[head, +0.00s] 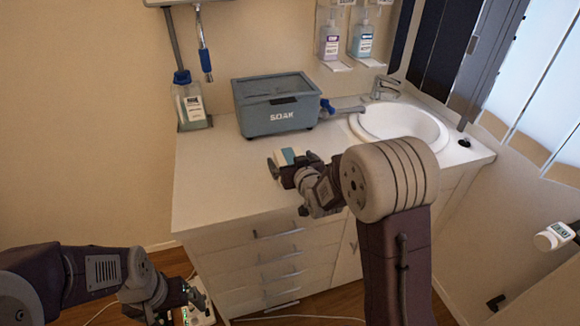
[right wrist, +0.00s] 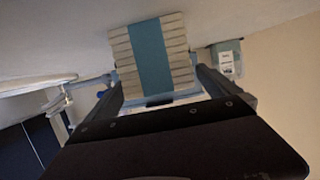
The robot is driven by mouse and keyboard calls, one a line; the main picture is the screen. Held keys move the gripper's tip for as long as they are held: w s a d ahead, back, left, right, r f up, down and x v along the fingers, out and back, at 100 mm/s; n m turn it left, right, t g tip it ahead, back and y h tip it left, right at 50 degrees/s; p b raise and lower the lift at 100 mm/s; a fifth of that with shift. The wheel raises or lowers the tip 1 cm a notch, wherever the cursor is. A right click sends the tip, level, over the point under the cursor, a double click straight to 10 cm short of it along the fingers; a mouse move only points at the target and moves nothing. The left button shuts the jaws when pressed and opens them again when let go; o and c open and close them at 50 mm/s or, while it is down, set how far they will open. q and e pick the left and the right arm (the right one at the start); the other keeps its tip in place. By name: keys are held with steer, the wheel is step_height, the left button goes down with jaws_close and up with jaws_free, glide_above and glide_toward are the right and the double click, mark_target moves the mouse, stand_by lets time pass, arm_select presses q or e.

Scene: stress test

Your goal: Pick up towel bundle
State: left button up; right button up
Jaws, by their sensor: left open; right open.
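The towel bundle (head: 289,156) is a pale folded stack with a teal band, lying on the white counter near its front edge. In the right wrist view, the bundle (right wrist: 153,52) shows its layered folds and the band across its middle. My right gripper (head: 294,170) is at the bundle, its open fingers on either side of the bundle's near end in the right wrist view. I cannot tell whether they touch it. My left gripper (head: 184,298) is low at the left, below counter height, open and away from the bundle.
A grey SOAK box (head: 277,108) stands behind the bundle, with a blue-capped bottle (head: 190,103) to its left. A sink (head: 400,125) with a tap (head: 383,88) is at the right. The counter's left front is clear (head: 215,190). Drawers (head: 270,265) lie below.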

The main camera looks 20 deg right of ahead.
mark_target(287, 150)
steer(key=x, duration=0.4)
steer(key=shift+w+f, duration=0.15)
steer(key=shift+w, duration=0.2)
steer(key=shift+s, duration=0.1)
steer(key=shift+c, duration=0.3)
steer(key=c, duration=1.5)
steer(key=shift+o, duration=0.2)
steer(key=shift+r, duration=0.55)
steer(key=r, duration=0.2)
steer(key=d+r+p, duration=0.1)
steer(key=r, duration=0.1)
steer(key=s+d+r+p, duration=0.3)
steer(key=d+r, duration=0.3)
steer(key=d, duration=0.4)
steer(key=shift+d, duration=0.2)
